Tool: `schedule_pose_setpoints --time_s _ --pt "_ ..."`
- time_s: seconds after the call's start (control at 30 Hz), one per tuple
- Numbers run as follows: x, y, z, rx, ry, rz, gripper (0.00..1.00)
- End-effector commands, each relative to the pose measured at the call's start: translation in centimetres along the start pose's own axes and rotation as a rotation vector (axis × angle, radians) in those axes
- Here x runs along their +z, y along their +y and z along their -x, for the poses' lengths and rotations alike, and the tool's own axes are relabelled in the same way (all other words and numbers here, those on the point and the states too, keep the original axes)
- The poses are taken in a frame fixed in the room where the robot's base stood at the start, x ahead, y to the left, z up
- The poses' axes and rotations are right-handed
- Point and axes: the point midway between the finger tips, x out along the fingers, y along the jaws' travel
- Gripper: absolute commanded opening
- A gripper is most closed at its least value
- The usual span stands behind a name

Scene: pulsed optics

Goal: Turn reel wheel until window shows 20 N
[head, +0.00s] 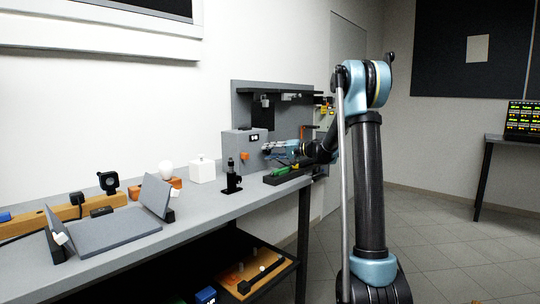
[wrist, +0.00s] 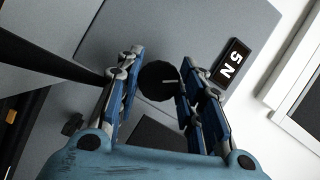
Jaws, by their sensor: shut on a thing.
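The reel wheel (wrist: 157,80) is a dark round knob with a light line on it, on the face of a grey box (wrist: 185,30) in the wrist view. My gripper (wrist: 161,72) has its blue-and-grey fingers on either side of the wheel, shut on it.
The grey bench (head: 190,205) holds a black post mount (head: 232,178), a white cube (head: 202,170) and a green item (head: 287,172) on a dark base near my gripper. A grey back panel (head: 285,115) with a shelf rises behind the box. Open floor lies to the right.

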Motion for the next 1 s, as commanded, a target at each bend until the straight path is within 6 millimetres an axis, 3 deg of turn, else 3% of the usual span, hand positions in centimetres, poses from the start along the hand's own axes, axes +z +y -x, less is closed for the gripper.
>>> schedule_pose_setpoints --time_s 0.43,1.0 --pt "-0.35 0.34 0.20 -0.093 0.008 -0.235 0.11" --pt "-0.26 0.38 0.22 -0.110 0.008 -0.279 0.11"
